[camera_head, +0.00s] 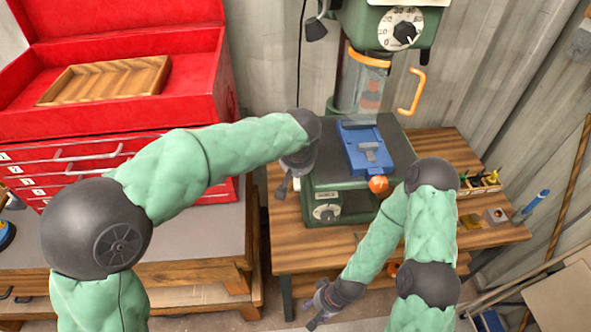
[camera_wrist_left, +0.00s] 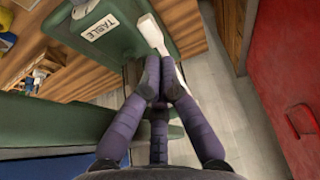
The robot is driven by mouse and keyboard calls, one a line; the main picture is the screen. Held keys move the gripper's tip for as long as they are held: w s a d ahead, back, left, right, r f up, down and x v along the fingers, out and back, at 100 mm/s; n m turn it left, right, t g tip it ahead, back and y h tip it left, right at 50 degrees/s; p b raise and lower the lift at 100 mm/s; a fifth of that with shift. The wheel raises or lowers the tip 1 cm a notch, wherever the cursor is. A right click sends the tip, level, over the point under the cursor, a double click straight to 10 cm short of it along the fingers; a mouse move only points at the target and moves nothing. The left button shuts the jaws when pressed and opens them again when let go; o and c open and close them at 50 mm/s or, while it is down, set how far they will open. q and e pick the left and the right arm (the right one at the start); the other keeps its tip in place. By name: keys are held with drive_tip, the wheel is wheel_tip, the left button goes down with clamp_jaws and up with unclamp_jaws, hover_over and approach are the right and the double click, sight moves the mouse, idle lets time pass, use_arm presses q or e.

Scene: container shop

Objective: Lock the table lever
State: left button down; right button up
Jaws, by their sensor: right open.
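The table lever (camera_wrist_left: 151,34) is a pale grey bar beside the white TABLE label (camera_wrist_left: 100,27) on the drill press's green body in the left wrist view. My left gripper (camera_wrist_left: 161,72) has its dark purple fingers brought together on this lever. In the head view my left gripper (camera_head: 284,185) is at the left side of the green drill press (camera_head: 335,180), and the lever is mostly hidden there. My right gripper (camera_head: 318,310) is open and empty, low in front of the wooden bench, apart from the press.
A blue vise (camera_head: 362,145) sits on the press table, with an orange knob (camera_head: 378,184) at its front. A red tool chest (camera_head: 110,110) stands left. The wooden bench (camera_head: 300,250) holds small tools at right. Its front strip is clear.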

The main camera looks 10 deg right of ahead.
use_arm(q)
drive_tip(key=v, duration=1.2)
